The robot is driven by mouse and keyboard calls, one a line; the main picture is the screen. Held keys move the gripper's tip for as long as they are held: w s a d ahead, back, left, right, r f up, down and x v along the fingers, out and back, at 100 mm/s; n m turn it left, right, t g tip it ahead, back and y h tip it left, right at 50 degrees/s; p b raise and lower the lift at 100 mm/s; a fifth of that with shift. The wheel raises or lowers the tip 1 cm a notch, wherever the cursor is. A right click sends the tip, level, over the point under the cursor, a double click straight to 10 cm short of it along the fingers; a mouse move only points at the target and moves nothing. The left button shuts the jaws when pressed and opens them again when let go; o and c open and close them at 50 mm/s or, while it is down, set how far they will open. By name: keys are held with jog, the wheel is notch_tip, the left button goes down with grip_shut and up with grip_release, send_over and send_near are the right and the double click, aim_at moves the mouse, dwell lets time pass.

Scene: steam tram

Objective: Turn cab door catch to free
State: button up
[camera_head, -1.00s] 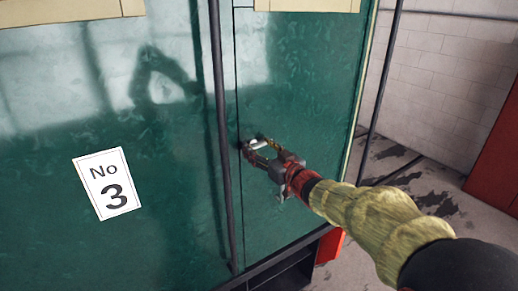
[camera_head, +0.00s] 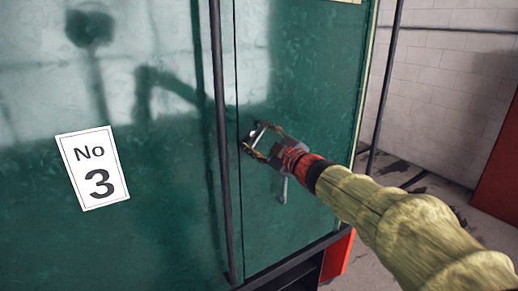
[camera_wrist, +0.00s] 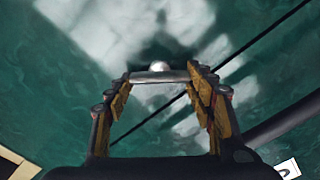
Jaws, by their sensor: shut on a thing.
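The cab door catch (camera_head: 258,135) is a small silver bar on the green cab door (camera_head: 300,120), close to the door's dark vertical seam. In the head view the bar slants, its upper end to the right. My gripper (camera_head: 261,142) is shut on the catch. In the wrist view the catch (camera_wrist: 160,77) spans the space between the fingertips of my gripper (camera_wrist: 159,80), with a round bright pivot just beyond it. The fingers hide the bar's ends.
A dark vertical handrail (camera_head: 222,130) runs just left of the door seam. A white "No 3" plate (camera_head: 91,168) is on the green panel at left. A brick wall (camera_head: 450,90) and a red object (camera_head: 498,150) stand at right, beyond floor.

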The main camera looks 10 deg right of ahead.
jog(key=n+b, duration=0.4)
jog(key=shift+f, duration=0.3)
jog(key=shift+n+b, duration=1.15)
jog(key=shift+n, duration=0.65)
jog(key=shift+r, duration=0.1)
jog(key=o, duration=1.7)
jog(key=shift+a, duration=0.1)
jog(key=v, duration=1.2)
